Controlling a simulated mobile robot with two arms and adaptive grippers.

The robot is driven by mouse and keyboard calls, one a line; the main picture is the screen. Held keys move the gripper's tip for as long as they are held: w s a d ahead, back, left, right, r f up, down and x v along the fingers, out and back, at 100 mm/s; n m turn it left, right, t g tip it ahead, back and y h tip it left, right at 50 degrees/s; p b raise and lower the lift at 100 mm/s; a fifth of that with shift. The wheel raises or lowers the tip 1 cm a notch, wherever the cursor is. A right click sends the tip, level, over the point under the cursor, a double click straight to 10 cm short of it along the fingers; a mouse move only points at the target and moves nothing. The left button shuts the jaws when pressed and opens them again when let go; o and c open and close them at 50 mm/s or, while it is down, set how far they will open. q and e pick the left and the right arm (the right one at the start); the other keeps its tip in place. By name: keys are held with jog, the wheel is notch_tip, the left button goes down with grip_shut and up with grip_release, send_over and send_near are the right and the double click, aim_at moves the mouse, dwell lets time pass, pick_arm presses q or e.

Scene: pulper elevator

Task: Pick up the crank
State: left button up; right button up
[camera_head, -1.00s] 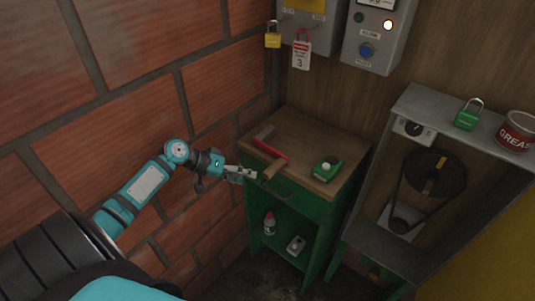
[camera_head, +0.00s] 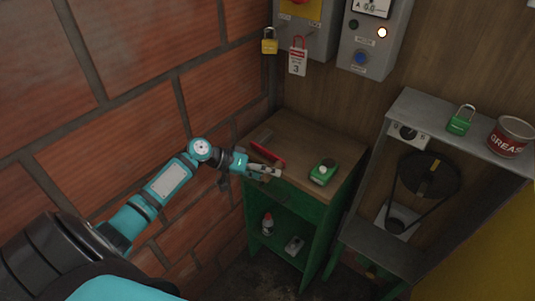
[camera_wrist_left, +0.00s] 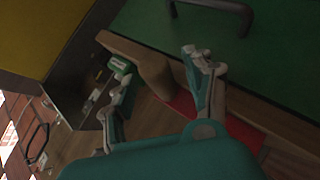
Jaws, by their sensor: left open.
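The crank (camera_head: 268,153) lies on the wooden top of the green cabinet, near its left edge. It has a red arm and a grey shaft. Its wooden handle (camera_wrist_left: 156,76) shows in the left wrist view, projecting past the worktop edge. My left gripper (camera_head: 276,170) is open at the front edge of the worktop, beside the red arm. In the left wrist view the open fingers (camera_wrist_left: 157,62) stand on either side of the handle; I cannot tell whether they touch it. The gripper hides most of the handle in the head view. My right gripper is not in view.
A green device (camera_head: 322,172) sits on the worktop, right of the crank. A brick wall (camera_head: 110,130) stands close on the left. A grey frame (camera_head: 400,150) with a belt wheel (camera_head: 429,178) stands right; a green padlock (camera_head: 460,120) and grease tin (camera_head: 510,137) are on it.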

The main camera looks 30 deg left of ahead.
pick_arm(q)
grip_shut()
jog(key=shift+r, duration=0.1)
dwell(0.4)
jog(key=shift+r, duration=0.5)
notch_tip(320, 180, up, 2)
jog(key=shift+a+r+b, duration=0.1)
jog(key=shift+r+b, duration=0.1)
jog(key=shift+b, duration=0.5)
jog(key=s+d+r+b, duration=0.1)
jog(key=s+d+b, duration=0.1)
jog(key=s+d, duration=0.7)
jog(key=s, duration=0.4)
jog(key=shift+s+r, duration=0.2)
jog(key=shift+r, duration=0.1)
